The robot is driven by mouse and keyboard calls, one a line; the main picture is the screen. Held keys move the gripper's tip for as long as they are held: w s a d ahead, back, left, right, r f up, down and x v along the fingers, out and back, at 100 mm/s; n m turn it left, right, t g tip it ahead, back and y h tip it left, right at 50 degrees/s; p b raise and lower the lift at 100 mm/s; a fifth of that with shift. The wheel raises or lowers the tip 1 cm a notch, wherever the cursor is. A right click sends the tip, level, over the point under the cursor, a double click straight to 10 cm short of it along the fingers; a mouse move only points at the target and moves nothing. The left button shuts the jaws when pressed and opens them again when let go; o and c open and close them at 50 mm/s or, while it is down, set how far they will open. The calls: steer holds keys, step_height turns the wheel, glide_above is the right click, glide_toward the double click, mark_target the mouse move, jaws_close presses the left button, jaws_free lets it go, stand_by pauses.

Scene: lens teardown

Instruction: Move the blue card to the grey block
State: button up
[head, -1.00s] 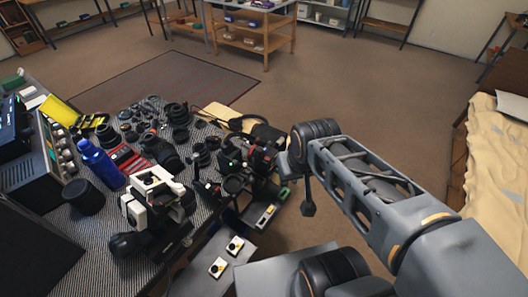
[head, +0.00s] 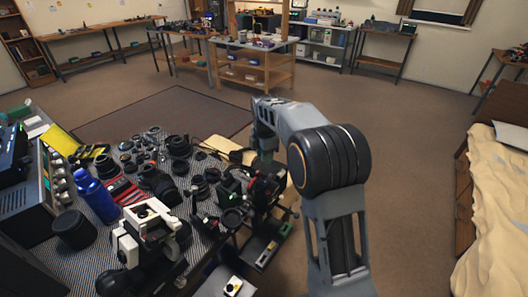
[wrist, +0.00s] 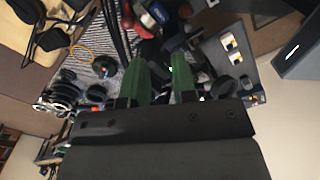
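My gripper shows in the wrist view (wrist: 168,72) as two green fingers that stand apart with nothing visible held between them. In the head view it hangs from my folded arm over the far right side of the cluttered workbench (head: 75,243), partly hidden by my arm. A small blue piece with a white patch (wrist: 157,13) lies beyond the fingertips in the wrist view. I cannot tell whether it is the blue card. I cannot pick out the grey block with certainty in either view.
The workbench holds several black lenses and camera parts, a blue cylinder (head: 97,200), a yellow sheet (head: 60,140) and a white camera body (head: 143,232). A grey panel (wrist: 213,49) bears small yellow-and-white pieces. A bed (head: 495,190) stands right; open floor lies between.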

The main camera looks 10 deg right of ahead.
step_height(320, 180, down, 12)
steer(key=n, duration=0.5)
steer(key=shift+n, duration=0.4)
steer(key=shift+c, duration=0.3)
jaws_close()
steer(key=shift+c, duration=0.9)
jaws_free()
jaws_close()
